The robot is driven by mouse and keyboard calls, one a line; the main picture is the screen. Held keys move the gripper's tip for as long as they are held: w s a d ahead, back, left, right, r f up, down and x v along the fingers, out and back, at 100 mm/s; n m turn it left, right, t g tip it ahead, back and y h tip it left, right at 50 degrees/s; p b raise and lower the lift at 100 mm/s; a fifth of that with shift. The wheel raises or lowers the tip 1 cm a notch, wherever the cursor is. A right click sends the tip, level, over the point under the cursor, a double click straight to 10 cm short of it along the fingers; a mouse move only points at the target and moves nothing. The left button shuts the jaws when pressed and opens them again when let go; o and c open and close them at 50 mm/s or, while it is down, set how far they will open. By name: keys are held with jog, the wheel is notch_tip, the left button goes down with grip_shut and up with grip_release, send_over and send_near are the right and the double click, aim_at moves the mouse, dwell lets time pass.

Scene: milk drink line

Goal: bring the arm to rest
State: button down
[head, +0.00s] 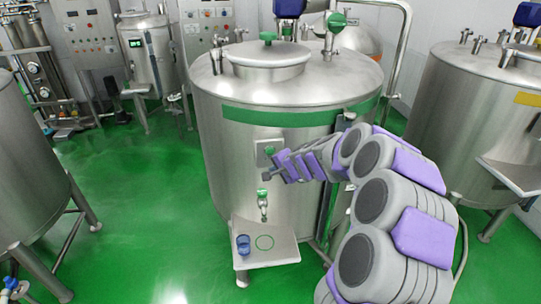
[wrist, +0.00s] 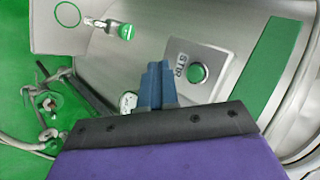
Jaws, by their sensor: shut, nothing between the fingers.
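My arm reaches in from the lower right in the head view. My gripper (head: 273,157) is in front of the large steel tank (head: 225,155), close to a small button panel (head: 262,148) on its wall. In the wrist view, my gripper's blue fingers (wrist: 157,83) are together with nothing between them. The panel (wrist: 181,55) there carries a round green button (wrist: 198,73) and a short label. The fingertips appear beside the panel; I cannot tell whether they touch it.
Below the gripper, a tap (head: 263,205) hangs over a steel shelf (head: 283,252) with a blue cup (head: 243,244) and an empty green ring (head: 264,242). Other tanks stand left (head: 28,165) and right (head: 460,120). Green floor (head: 140,200) is clear at left.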

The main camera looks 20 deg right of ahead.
jog(key=shift+a, duration=0.1)
dwell(0.3)
jog(key=s+a+f+n+g+y+b, duration=0.1)
jog(key=s+a+n+g+y+b, duration=0.25)
jog(key=s+a, duration=0.65)
jog(key=s+a+f+n+g+b, duration=0.2)
jog(key=s+a+n+b, duration=0.3)
jog(key=s+a, duration=0.55)
jog(key=s+d+f+n+g+h+b, duration=0.1)
jog(key=s+f+n+g+h+b, duration=0.1)
jog(key=s, duration=1.1)
jog(key=s+d+f+n+g+h+b, duration=0.1)
jog(key=s+f, duration=0.5)
jog(key=s, duration=0.7)
jog(key=n+g+h+b, duration=0.1)
jog(key=n+g+b, duration=0.1)
jog(key=g+b, duration=0.1)
jog(key=shift+s+f+n+h+b, duration=0.15)
jog(key=shift+f+n+h+b, duration=0.15)
jog(key=shift+n+h+b, duration=0.05)
